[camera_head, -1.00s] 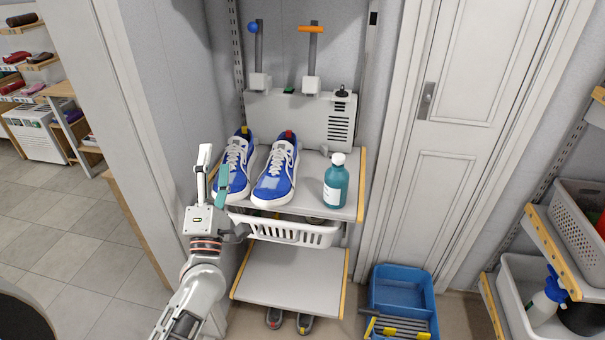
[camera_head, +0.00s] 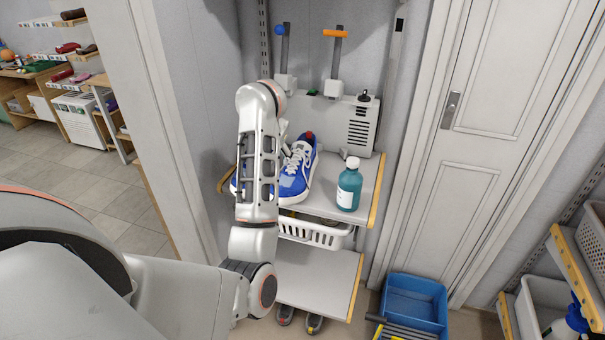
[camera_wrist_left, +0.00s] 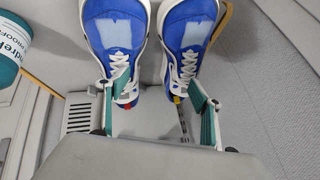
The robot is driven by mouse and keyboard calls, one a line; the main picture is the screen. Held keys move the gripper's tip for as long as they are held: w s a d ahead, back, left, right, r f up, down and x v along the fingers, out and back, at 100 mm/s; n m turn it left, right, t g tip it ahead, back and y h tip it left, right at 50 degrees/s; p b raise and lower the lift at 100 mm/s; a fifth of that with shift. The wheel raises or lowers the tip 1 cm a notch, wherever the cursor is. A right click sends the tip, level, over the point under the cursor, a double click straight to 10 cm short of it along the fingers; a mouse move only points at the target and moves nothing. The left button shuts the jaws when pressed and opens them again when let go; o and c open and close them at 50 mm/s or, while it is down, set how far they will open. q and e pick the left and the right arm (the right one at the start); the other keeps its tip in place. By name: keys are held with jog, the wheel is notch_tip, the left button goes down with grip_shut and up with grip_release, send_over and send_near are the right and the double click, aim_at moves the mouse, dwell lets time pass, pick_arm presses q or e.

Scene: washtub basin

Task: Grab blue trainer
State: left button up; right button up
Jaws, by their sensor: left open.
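Two blue trainers with white soles and laces stand side by side on the upper shelf (camera_head: 328,200). The right trainer (camera_head: 294,184), with a red heel tab, shows partly in the head view. The left trainer (camera_head: 234,186) is almost all hidden behind my left arm. In the left wrist view the red-tabbed trainer (camera_wrist_left: 116,28) is on the left and the yellow-tabbed trainer (camera_wrist_left: 188,28) on the right. My left gripper (camera_wrist_left: 152,100) is open and empty, its teal-padded fingers spread either side of the heel ends. I cannot tell whether they touch. My right gripper is not in view.
A teal bottle (camera_head: 349,186) stands on the shelf right of the trainers. Behind is a grey machine (camera_head: 340,122) with two upright posts. A white basket (camera_head: 313,232) hangs beneath the shelf. A blue tub (camera_head: 415,301) sits on the floor at right.

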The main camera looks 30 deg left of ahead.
aim_at(288, 172)
pick_arm(q)
jog(key=d, duration=0.1)
jog(key=w+d+h, duration=0.1)
jog(key=d, duration=0.1)
jog(key=w+d+r+n+h, duration=0.1)
jog(key=shift+d+t, duration=0.3)
jog(key=shift+w+d+f+h, duration=0.4)
jog(key=shift+w+f, duration=0.1)
jog(key=shift+f, duration=0.1)
jog(key=shift+x, duration=3.1)
jog(key=shift+w+a+r, duration=0.1)
jog(key=c, duration=1.8)
